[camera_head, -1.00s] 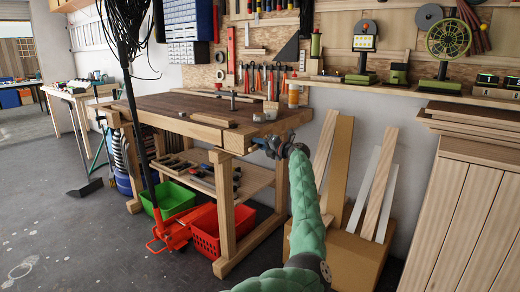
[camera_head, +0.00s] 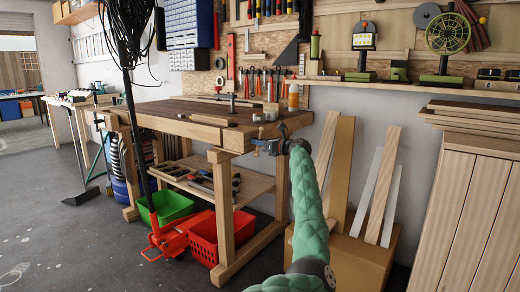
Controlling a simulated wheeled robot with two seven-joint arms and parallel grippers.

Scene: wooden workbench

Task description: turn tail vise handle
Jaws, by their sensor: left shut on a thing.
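The wooden workbench (camera_head: 190,107) stands left of centre in the head view. Its tail vise (camera_head: 262,143) sits at the right end, with a small brass-coloured and blue part showing. My left gripper (camera_head: 280,147) is at the vise, at the end of the green padded arm that rises from the bottom. It is shut on the tail vise handle, which is mostly hidden by the gripper and wrist. My right gripper is not in view.
Wooden boards (camera_head: 343,170) lean from a cardboard box (camera_head: 345,262) right of my arm. A wooden cabinet (camera_head: 465,200) stands at the far right.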

